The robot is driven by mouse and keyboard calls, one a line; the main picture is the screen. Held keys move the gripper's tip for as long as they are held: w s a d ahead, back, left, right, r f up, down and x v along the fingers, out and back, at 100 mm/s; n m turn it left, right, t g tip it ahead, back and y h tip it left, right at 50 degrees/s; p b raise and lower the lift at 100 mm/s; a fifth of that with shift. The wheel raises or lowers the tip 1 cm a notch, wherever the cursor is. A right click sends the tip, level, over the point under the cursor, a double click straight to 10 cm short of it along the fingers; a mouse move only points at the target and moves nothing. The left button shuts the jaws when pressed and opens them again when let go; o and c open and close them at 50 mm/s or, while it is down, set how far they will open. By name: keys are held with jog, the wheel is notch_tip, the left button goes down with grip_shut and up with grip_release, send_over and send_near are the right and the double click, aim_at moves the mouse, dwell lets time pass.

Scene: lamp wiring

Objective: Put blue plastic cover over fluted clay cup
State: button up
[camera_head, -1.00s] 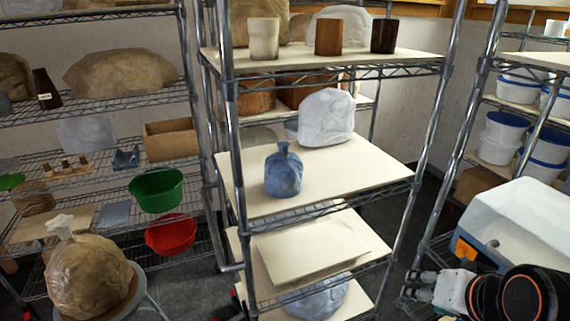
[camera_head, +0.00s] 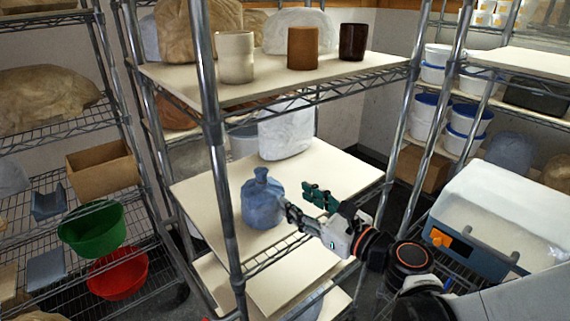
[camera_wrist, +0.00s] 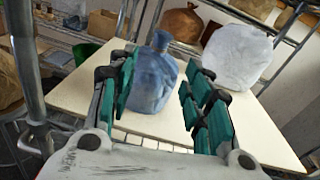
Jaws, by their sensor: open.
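A blue plastic cover (camera_head: 262,203), tied to a narrow neck at its top, stands upright on the middle shelf board. It also shows in the wrist view (camera_wrist: 152,78), between and beyond my fingers. My gripper (camera_head: 304,203) is open and empty just right of the blue cover, with its green-padded fingers pointing at it. Three cups stand on the board above: a cream cup (camera_head: 235,57), a brown cup (camera_head: 303,48) and a dark brown cup (camera_head: 353,42). I cannot tell which one is fluted. Whether the blue cover hides something inside is not visible.
A white bagged bundle (camera_head: 286,130) stands behind the blue cover; it shows at the right in the wrist view (camera_wrist: 238,57). Metal shelf posts (camera_head: 222,170) flank the shelf's front. The upper board (camera_head: 270,82) overhangs it. The middle board's right side is clear.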

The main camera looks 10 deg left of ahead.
aim_at(265, 176)
jog(key=shift+m, duration=0.6)
jog(key=x, duration=0.4)
jog(key=b+x, duration=0.1)
jog(key=x, duration=0.9)
jog(key=shift+w+a+r, duration=0.2)
jog(key=shift+r, duration=0.2)
grip_shut()
